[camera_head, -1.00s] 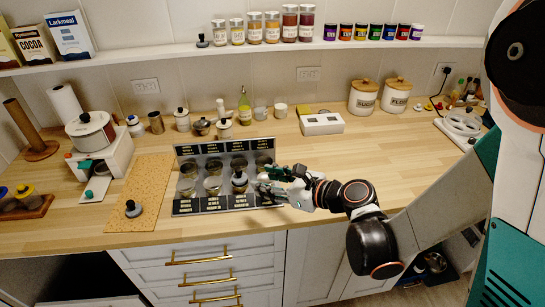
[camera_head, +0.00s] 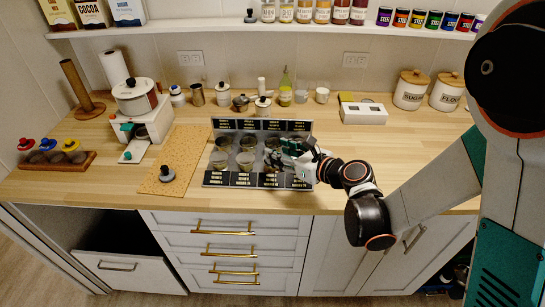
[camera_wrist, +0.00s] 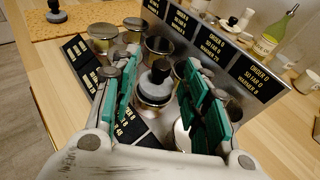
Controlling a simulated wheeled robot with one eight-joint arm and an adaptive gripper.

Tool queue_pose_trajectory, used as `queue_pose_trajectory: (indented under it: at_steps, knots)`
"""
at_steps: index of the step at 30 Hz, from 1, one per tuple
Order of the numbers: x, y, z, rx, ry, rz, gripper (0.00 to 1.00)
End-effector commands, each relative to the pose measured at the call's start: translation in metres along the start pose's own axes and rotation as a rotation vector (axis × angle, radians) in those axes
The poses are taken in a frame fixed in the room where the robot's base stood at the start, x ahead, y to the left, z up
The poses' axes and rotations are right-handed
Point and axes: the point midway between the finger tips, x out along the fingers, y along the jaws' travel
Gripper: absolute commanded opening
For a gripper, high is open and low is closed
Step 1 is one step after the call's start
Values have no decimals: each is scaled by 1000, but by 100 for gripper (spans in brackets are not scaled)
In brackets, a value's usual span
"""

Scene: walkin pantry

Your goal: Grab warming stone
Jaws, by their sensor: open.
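A dark grey stone with a round knob (camera_wrist: 155,80) sits on a jar in the metal warmer rack (camera_wrist: 183,98), between my fingers in the wrist view. I take it for the warming stone. My gripper (camera_wrist: 158,92) is open, with its green-padded fingers on either side of the stone; I cannot tell whether they touch it. In the head view my gripper (camera_head: 280,152) is over the right part of the rack (camera_head: 313,140) and largely hides the stone. A similar knobbed stone (camera_head: 167,174) rests on the cork mat (camera_head: 185,150), and another (camera_head: 250,16) stands on the wall shelf.
Several lidded jars fill the rack around the stone, close to my fingers, and its upright label panel (camera_wrist: 215,45) rises behind. Bottles and small pots line the wall. A white box (camera_head: 363,113) stands back right.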

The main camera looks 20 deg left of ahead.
Motion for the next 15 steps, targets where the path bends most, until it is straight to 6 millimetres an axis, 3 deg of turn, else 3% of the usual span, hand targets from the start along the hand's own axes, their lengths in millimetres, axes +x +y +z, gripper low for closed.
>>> queue_pose_trajectory:
  at_steps: [8,15]
  knots:
    - [39,-2,0,-1,0,2,42]
    - [42,-3,2,0,0,0,42]
